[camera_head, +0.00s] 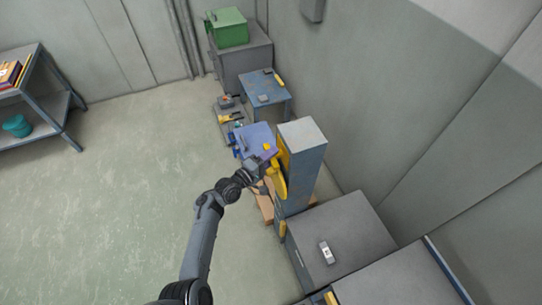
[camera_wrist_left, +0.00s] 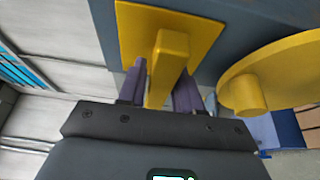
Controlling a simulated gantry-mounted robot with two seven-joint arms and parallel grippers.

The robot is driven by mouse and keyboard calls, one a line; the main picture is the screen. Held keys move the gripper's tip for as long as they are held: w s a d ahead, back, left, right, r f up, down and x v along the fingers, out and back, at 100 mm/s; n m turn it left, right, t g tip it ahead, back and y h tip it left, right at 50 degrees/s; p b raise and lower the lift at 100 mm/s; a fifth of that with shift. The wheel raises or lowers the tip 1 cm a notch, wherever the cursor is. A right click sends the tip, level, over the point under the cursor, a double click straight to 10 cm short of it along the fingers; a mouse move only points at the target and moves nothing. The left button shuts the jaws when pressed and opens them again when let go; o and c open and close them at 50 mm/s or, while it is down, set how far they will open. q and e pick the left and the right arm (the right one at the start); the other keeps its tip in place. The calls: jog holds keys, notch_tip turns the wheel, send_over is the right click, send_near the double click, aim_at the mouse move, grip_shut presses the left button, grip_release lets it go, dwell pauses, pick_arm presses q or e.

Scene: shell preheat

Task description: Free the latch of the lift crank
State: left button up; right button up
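The latch (camera_wrist_left: 170,58) is a yellow bar standing out from a yellow plate (camera_wrist_left: 130,28) in the left wrist view. My left gripper (camera_wrist_left: 160,88) has its two dark purple fingers close against both sides of this bar, with no clear gap. The lift crank (camera_wrist_left: 275,75), a yellow disc with a round knob, is to the right of the fingers, apart from them. In the head view my left gripper (camera_head: 264,166) is at the left side of the tall grey-blue lift column (camera_head: 304,168), by the yellow crank (camera_head: 277,182). My right gripper is not in view.
A grey cabinet (camera_head: 345,235) stands in front of the column. A blue-purple box (camera_head: 256,138) and a blue table (camera_head: 264,92) are behind it, near the wall. A green box (camera_head: 228,28) sits farther back. The floor to the left is clear up to a shelf (camera_head: 50,105).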

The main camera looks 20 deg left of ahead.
pick_arm(q)
grip_shut()
jog(key=shift+f, duration=0.1)
jog(key=m+t+h+b, duration=0.1)
jog(key=m+b, duration=0.2)
jog(key=shift+f, duration=0.2)
jog(key=m+h+b, duration=0.2)
jog(key=m+b, duration=0.2)
jog(key=m, duration=0.1)
jog(key=m+h+b, duration=0.2)
jog(key=m+b, duration=0.2)
jog(key=m, duration=0.1)
jog(key=m+h+b, duration=0.2)
jog(key=m+b, duration=0.3)
jog(key=shift+g, duration=0.3)
jog(key=m+h+b, duration=0.1)
jog(key=m, duration=0.1)
jog(key=m+g+b, duration=0.1)
jog(key=m+b, duration=0.1)
jog(key=shift+r+g+h, duration=0.15)
jog(key=shift+g+h, duration=0.15)
jog(key=shift+h, duration=0.1)
jog(key=shift+r+m, duration=0.1)
jog(key=shift+m, duration=0.2)
